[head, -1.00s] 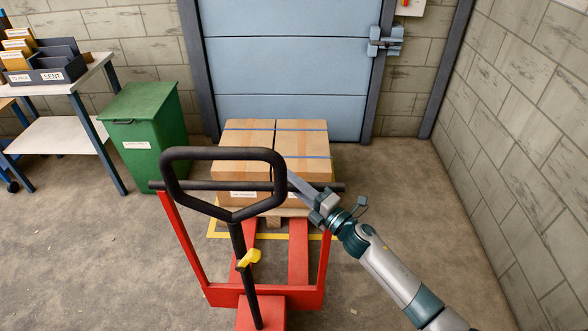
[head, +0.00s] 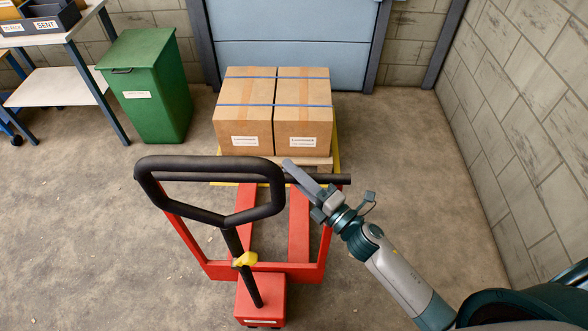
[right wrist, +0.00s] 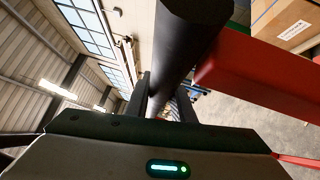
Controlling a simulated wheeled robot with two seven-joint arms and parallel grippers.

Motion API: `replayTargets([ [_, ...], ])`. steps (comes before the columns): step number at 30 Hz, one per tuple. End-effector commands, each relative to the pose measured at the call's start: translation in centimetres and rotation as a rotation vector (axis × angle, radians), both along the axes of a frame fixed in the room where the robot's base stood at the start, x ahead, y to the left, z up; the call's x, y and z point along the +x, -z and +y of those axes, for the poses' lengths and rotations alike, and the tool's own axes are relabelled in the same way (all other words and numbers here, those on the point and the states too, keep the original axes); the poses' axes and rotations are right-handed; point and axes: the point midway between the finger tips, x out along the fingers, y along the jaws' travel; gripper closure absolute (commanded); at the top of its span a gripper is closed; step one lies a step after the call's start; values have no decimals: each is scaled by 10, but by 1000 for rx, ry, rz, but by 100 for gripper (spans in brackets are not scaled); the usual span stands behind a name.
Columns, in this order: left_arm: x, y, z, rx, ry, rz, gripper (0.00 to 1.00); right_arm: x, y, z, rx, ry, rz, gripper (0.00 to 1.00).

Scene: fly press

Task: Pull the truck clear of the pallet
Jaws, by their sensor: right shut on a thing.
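The red pallet truck (head: 302,235) stands in the lower middle of the head view, with a black loop handle (head: 210,217) and a black crossbar on its frame. My right gripper (head: 303,178) is shut on the crossbar (head: 331,180) near its right end. The right wrist view shows the black bar (right wrist: 178,60) close up at the jaws. The wooden pallet (head: 322,163) carries strapped cartons (head: 270,110) beyond the crossbar. The forks run toward the pallet; handle and crossbar hide where their tips end. My left gripper is not in view.
A green bin (head: 155,90) and a table (head: 60,85) with trays stand at the left. A blue shutter door (head: 290,40) is behind the cartons. A block wall (head: 530,120) runs along the right. The floor around the truck is bare.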

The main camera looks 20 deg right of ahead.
Motion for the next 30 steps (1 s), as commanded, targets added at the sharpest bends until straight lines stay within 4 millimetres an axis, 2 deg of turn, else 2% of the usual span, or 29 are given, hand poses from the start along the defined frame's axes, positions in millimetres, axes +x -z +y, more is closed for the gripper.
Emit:
replayTargets([
  [1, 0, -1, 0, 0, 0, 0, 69, 4, -10, -1, 4, 3, -16, 100],
  [2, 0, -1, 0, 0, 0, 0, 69, 4, -10, -1, 4, 2, -17, 100],
  [3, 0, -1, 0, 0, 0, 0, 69, 4, -10, -1, 4, 3, -17, 71],
  [5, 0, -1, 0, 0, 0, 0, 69, 4, -10, -1, 4, 3, -17, 60],
  [20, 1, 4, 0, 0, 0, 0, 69, -4, -1, -5, 1, 4, -6, 60],
  [30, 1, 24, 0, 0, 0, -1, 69, -45, 8, -28, 0, 3, -6, 60],
])
